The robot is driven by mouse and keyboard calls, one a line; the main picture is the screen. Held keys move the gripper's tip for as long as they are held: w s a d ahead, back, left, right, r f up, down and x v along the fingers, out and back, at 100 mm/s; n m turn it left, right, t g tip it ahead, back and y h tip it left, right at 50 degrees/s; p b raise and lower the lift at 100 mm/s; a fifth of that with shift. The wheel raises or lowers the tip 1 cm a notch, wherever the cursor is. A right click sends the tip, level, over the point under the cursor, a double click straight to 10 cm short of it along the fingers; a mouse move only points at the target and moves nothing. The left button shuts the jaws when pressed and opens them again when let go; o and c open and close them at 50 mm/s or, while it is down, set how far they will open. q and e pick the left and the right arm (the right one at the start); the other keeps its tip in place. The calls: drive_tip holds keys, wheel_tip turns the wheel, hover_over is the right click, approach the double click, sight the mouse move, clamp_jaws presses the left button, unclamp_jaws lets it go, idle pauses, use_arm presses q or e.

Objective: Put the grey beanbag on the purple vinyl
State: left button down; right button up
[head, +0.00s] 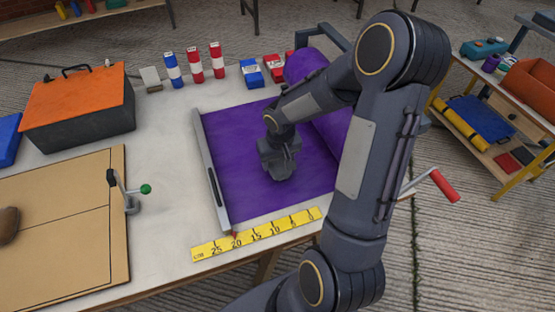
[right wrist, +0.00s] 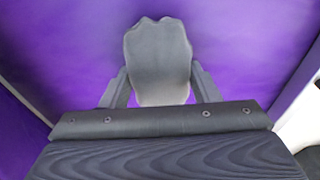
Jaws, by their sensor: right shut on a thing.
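The purple vinyl (head: 230,140) is a sheet lying flat on the table, with its roll (head: 308,66) at the back right. My right gripper (head: 282,172) is over the middle of the sheet, pointing down. In the right wrist view its two fingers are shut on the grey beanbag (right wrist: 158,62), with purple behind it. In the head view the beanbag is mostly hidden by the gripper, and I cannot tell whether it touches the vinyl. My left gripper is not in view.
A metal straightedge (head: 211,175) lies along the sheet's left edge and a yellow ruler (head: 257,235) along the front. A toolbox (head: 78,108), a cardboard sheet with a clamp (head: 128,190), and several striped cans (head: 195,66) stand around. A crank handle (head: 444,185) juts out at right.

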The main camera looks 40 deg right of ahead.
drive_tip(key=shift+f+b, duration=0.2)
drive_tip(key=shift+b, duration=0.1)
drive_tip(key=o, duration=1.4)
